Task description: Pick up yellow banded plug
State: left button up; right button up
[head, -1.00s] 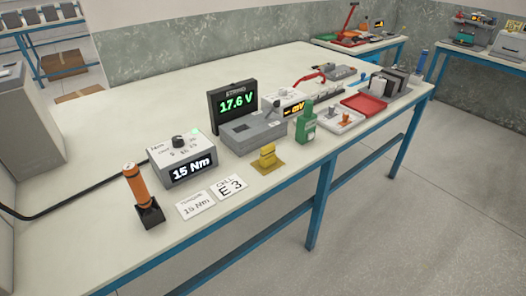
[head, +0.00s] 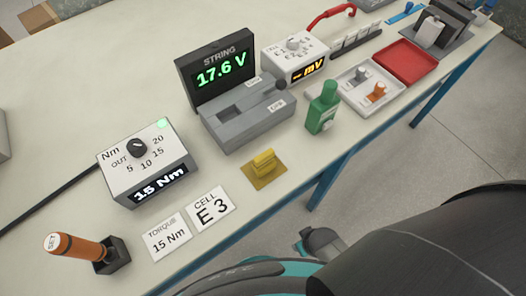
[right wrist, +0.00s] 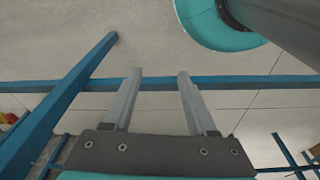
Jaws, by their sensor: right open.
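A white tray (head: 352,92) on the table holds a grey plug-like piece (head: 361,75) and an orange plug-like piece (head: 379,91). No yellow band can be made out on either. A yellow block (head: 264,162) stands on a flat mustard base near the table's front edge, left of the green bottle. My right gripper (right wrist: 160,78) is open and empty in its wrist view, with floor and blue table frame beyond its fingers. In the head view my right arm fills the lower right, off the front edge of the table. My left gripper is not in view.
A green bottle (head: 323,108) stands between the yellow block and white tray. Behind are a grey fixture (head: 245,125), a 17.6 V display (head: 218,72) and a mV meter (head: 297,58). A torque box (head: 148,165), orange-handled tool (head: 75,246) and red tray (head: 405,62) flank them.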

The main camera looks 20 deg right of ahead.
jog(key=w+r+p, duration=0.2)
jog(key=w+r, duration=0.3)
jog(key=r, duration=0.3)
notch_tip(320, 180, up, 31)
jog(key=n+g+p, duration=0.2)
jog(key=n+p, duration=0.3)
jog(key=n, duration=1.5)
send_over(264, 155)
notch_tip(264, 155, down, 14)
jog(key=shift+f+b, duration=0.15)
jog(key=shift+b, duration=0.85)
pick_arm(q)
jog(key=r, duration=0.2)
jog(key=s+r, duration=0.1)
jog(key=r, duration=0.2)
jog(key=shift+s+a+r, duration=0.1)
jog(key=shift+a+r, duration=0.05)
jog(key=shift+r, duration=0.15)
pick_arm(e)
jog(key=shift+c, duration=0.4)
grip_shut()
